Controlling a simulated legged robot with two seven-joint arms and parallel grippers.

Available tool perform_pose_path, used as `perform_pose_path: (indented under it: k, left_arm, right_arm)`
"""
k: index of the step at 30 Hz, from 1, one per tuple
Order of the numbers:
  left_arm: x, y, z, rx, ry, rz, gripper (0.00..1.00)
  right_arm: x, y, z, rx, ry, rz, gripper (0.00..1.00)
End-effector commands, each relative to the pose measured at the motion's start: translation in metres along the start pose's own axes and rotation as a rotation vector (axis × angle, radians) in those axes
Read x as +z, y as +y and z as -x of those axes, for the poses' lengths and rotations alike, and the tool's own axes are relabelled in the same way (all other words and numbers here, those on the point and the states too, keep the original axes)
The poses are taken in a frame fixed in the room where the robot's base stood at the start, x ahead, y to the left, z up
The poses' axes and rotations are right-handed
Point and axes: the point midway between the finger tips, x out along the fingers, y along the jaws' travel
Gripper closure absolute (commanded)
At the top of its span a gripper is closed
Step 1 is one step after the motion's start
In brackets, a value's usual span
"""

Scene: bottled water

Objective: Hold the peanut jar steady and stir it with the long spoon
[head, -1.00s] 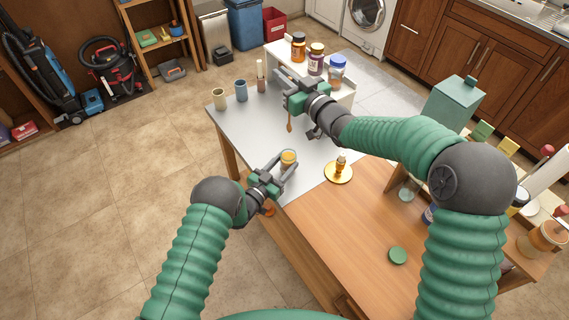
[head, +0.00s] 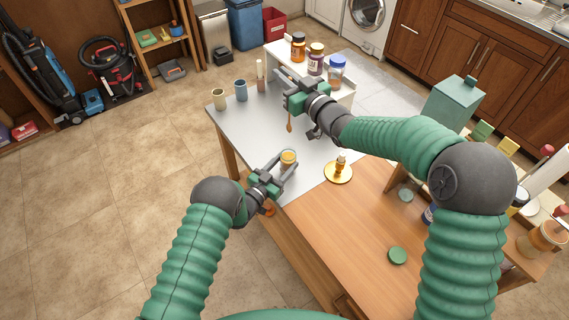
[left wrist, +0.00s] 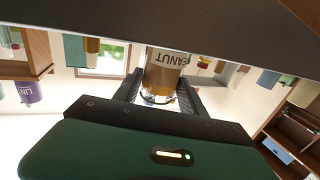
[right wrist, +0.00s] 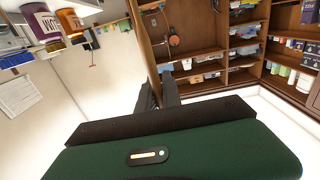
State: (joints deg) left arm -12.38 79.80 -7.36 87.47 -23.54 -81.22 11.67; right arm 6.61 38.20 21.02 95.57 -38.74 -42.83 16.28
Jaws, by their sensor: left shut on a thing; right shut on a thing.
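The peanut jar (head: 288,157), amber with a pale label, stands on the grey-white tabletop near its front edge. My left gripper (head: 284,168) is shut around it; the left wrist view shows the jar (left wrist: 163,78) between the two fingers with its label reading PEANUT upside down. My right gripper (head: 289,95) is above the table, farther back than the jar, shut on the long spoon. The spoon's brown lower end (head: 289,123) hangs below the gripper, apart from the jar.
A gold plate (head: 339,175) with a small bottle is right of the jar. Cups (head: 219,99) stand at the back left. Several jars (head: 316,58) sit on a white raised shelf behind. A green disc (head: 398,255) lies on the wooden part. The tabletop between jar and spoon is clear.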

Motion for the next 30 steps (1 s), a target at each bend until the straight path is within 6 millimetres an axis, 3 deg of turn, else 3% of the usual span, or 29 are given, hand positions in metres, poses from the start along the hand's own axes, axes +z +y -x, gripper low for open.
perform_pose_path:
  k: [11, 18, 30]
  left_arm:
    - [0.000, 0.000, 0.000, 0.001, -0.001, 0.000, 0.87]
    - [0.000, 0.000, 0.000, 0.000, 0.000, 0.000, 0.87]
    - [0.000, 0.000, 0.000, 0.000, -0.001, 0.000, 0.87]
  right_arm:
    - [0.001, 0.000, 0.000, 0.000, 0.000, 0.000, 1.00]
    - [0.041, -0.001, 0.000, 0.000, -0.003, -0.002, 1.00]
    - [0.066, -0.001, 0.000, 0.000, -0.001, -0.001, 1.00]
